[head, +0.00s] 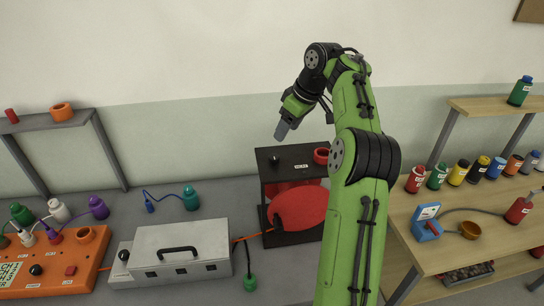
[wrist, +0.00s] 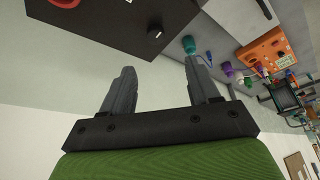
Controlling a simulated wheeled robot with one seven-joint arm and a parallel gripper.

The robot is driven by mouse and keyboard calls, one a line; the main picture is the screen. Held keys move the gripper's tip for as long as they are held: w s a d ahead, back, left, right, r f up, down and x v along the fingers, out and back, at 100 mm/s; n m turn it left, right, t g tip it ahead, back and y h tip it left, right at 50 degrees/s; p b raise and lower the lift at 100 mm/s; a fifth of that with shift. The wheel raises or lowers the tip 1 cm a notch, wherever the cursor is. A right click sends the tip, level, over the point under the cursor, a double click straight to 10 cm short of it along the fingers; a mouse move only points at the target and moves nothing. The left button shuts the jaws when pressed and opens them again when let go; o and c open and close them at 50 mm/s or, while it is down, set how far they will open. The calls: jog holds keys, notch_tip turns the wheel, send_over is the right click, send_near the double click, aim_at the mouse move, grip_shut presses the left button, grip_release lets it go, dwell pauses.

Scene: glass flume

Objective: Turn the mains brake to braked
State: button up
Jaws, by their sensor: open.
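No label naming the mains brake is readable. A black knob (head: 275,157) with a white mark sits on the dark top of a black stand (head: 290,153); it also shows in the wrist view (wrist: 155,31). A small label beside it is too small to read for certain. My gripper (head: 281,131) is above and just behind the knob in the head view, apart from it. In the wrist view the two grey fingers of my gripper (wrist: 160,82) are spread with nothing between them. Other black knobs are on the orange box (head: 36,270) and by the grey case (head: 123,255).
A large red disc (head: 300,208) is on the stand's front. The grey case (head: 180,243) has a handle. A wooden bench (head: 440,215) with several bottles is at right. A wall rises behind.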

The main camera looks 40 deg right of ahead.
aim_at(274, 156)
jog(key=b+x, duration=0.1)
jog(key=x, duration=0.3)
jog(key=b+x, duration=0.2)
jog(key=x, duration=0.2)
jog(key=b+x, duration=0.1)
jog(key=x, duration=0.3)
jog(key=shift+d+f, duration=0.1)
jog(key=shift+d, duration=0.2)
jog(key=shift+w+d+f, duration=0.1)
jog(key=shift+d+f, duration=0.05)
jog(key=shift+f, duration=0.05)
jog(key=c, duration=1)
jog(key=shift+c, duration=0.2)
